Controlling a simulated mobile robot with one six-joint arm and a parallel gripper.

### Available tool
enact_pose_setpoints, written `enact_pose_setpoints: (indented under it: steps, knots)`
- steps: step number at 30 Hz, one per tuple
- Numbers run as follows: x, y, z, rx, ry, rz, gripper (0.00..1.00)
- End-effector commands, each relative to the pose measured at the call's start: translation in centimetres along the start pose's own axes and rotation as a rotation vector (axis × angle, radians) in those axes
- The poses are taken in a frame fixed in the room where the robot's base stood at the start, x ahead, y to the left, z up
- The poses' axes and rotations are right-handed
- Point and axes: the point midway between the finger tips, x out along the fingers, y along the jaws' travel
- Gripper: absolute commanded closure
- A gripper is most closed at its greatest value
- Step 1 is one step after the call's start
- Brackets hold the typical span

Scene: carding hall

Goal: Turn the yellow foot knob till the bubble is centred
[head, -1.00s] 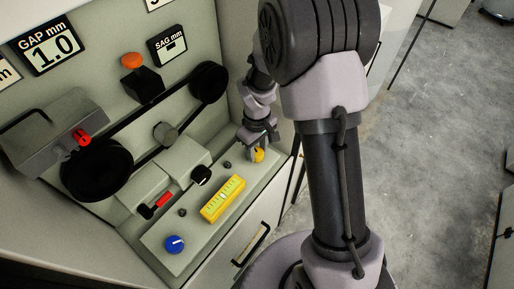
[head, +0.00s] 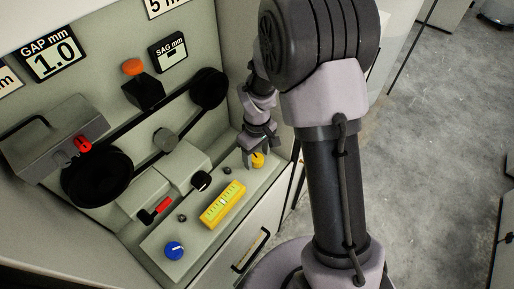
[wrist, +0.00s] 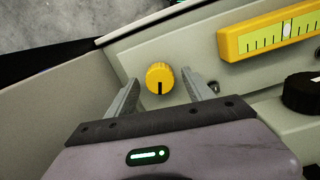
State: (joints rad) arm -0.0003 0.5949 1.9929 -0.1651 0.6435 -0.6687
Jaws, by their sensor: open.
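The yellow foot knob (head: 257,160) sits at the far right end of the grey ledge. In the wrist view the yellow foot knob (wrist: 160,76) shows a dark pointer mark on its lower face. My gripper (head: 259,147) is open, with one finger on each side of the knob and a gap to each; the wrist view shows my gripper (wrist: 160,80) holding nothing. The yellow level (head: 222,204) lies along the ledge, with a pale bubble near the middle of its green scale. The level (wrist: 283,32) is cut off at the right in the wrist view.
A blue knob (head: 174,251) stands at the ledge's near end. A black knob (head: 201,180) and a red handle (head: 163,205) are behind the level. A side wall stands close beyond my gripper. The panel signs include GAP mm 1.0 (head: 51,52).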

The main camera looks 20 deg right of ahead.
Motion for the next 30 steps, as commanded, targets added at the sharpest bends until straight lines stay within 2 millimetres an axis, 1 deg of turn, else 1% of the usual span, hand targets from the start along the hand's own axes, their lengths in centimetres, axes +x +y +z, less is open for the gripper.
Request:
enact_pose_setpoints:
  steps: [2, 4, 12, 15, 18, 21, 30]
  knots:
    - [-1.4, 0.1, -0.1, 0.000, 0.004, 0.002, 0.39]
    - [-3.2, 0.1, -0.1, 0.001, 0.005, 0.003, 0.39]
    - [-12.4, 0.1, -0.1, 0.000, 0.005, 0.003, 0.39]
    - [-14.7, 0.0, -0.1, 0.000, 0.003, 0.002, 0.39]
    - [-16.2, 0.0, 0.0, 0.000, 0.002, 0.001, 0.39]
    - [-16.9, 0.0, 0.0, 0.000, 0.002, 0.001, 0.39]
    - [-17.1, 0.0, 0.0, 0.000, 0.000, 0.000, 0.39]
